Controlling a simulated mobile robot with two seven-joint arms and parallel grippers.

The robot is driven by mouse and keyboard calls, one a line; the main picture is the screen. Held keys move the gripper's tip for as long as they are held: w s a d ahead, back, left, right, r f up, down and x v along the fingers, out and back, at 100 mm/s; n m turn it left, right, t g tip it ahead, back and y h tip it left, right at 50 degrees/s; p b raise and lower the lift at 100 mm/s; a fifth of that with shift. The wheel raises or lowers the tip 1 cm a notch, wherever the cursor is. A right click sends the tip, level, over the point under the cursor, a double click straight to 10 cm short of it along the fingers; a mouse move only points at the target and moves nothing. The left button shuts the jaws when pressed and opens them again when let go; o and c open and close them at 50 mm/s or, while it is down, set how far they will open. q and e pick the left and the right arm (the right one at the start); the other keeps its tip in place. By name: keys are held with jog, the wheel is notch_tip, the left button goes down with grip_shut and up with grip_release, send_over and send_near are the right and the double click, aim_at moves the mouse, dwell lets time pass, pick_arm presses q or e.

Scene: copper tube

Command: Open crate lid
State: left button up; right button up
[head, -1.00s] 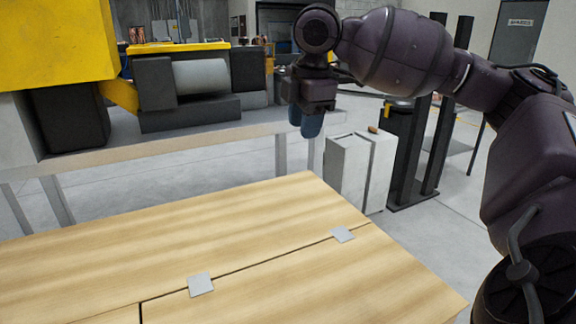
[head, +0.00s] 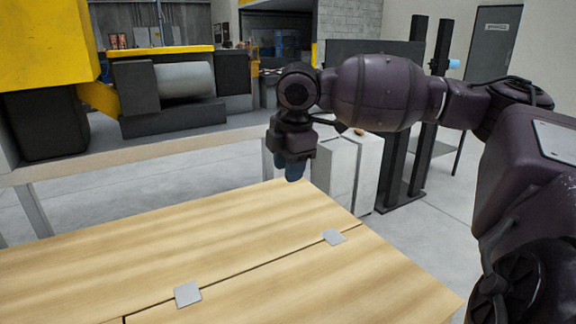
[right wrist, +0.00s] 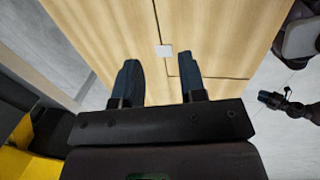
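The wooden crate top (head: 230,245) lies flat and closed across the lower part of the head view, with a dark seam between its panels. Two small grey plates, a left one (head: 187,294) and a right one (head: 333,237), straddle the seam. My right gripper (head: 291,176) points down above the far edge of the crate top. In the right wrist view its fingers (right wrist: 159,62) are apart with nothing between them, and the crate top (right wrist: 110,35) and a grey plate (right wrist: 165,51) show beyond. My left gripper (right wrist: 268,98) appears small at the right there; its fingers are unclear.
A long pale bench (head: 150,152) with yellow and black machinery stands behind the crate. A white cabinet (head: 338,170) and black posts (head: 425,120) stand at the back right. Grey floor is open between crate and bench.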

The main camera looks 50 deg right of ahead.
grip_shut()
dwell(0.8)
dwell(0.5)
grip_release()
